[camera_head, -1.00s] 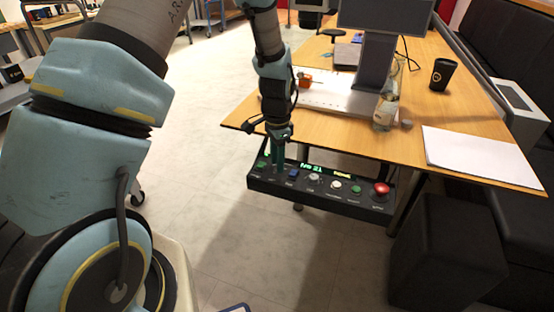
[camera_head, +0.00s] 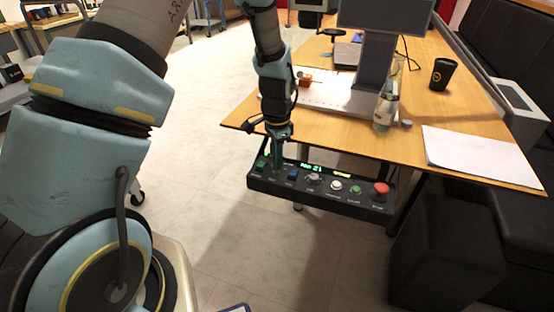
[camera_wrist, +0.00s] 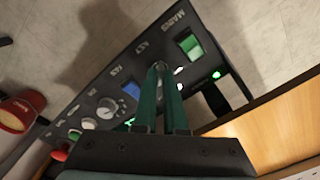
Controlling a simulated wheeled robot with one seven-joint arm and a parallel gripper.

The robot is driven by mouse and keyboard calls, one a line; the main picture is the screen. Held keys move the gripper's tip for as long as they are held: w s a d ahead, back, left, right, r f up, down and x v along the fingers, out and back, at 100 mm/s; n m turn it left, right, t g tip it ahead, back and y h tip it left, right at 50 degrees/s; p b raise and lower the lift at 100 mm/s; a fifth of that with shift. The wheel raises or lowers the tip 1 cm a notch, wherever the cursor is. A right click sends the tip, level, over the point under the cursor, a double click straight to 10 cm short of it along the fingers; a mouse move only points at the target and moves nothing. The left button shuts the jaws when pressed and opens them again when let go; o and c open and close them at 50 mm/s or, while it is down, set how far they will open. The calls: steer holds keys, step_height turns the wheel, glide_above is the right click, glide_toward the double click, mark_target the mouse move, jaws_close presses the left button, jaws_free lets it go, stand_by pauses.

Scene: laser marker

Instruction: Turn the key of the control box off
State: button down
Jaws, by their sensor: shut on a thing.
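The black control box (camera_head: 325,198) hangs at the front edge of the wooden table. It also shows in the wrist view (camera_wrist: 100,78), with its labels turned. My gripper (camera_head: 277,167) points down at the box's left part, between the green switch and the blue button. In the wrist view its green fingers (camera_wrist: 160,68) are close together on the key beside the KEY label. The fingers hide most of the key, so its angle cannot be told. The green MAINS switch (camera_wrist: 190,43) is lit.
A blue button (camera_wrist: 131,89) sits close to the fingers. The red stop button (camera_head: 381,189) is at the box's right end. The table (camera_head: 480,110) holds a glass bottle (camera_head: 385,108), white paper (camera_head: 482,157) and a black cup (camera_head: 442,73). A black stool (camera_head: 445,250) stands at the right.

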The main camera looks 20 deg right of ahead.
steer(key=n, duration=0.4)
steer(key=shift+p, duration=0.35)
steer(key=n, duration=0.4)
steer(key=shift+n+p, duration=0.3)
steer(key=shift+p, duration=0.1)
steer(key=n+p, duration=0.1)
steer(key=n, duration=0.3)
steer(key=shift+r, duration=0.1)
steer(key=n+p, duration=0.1)
steer(key=n, duration=0.4)
steer(key=c, duration=1)
jaws_free()
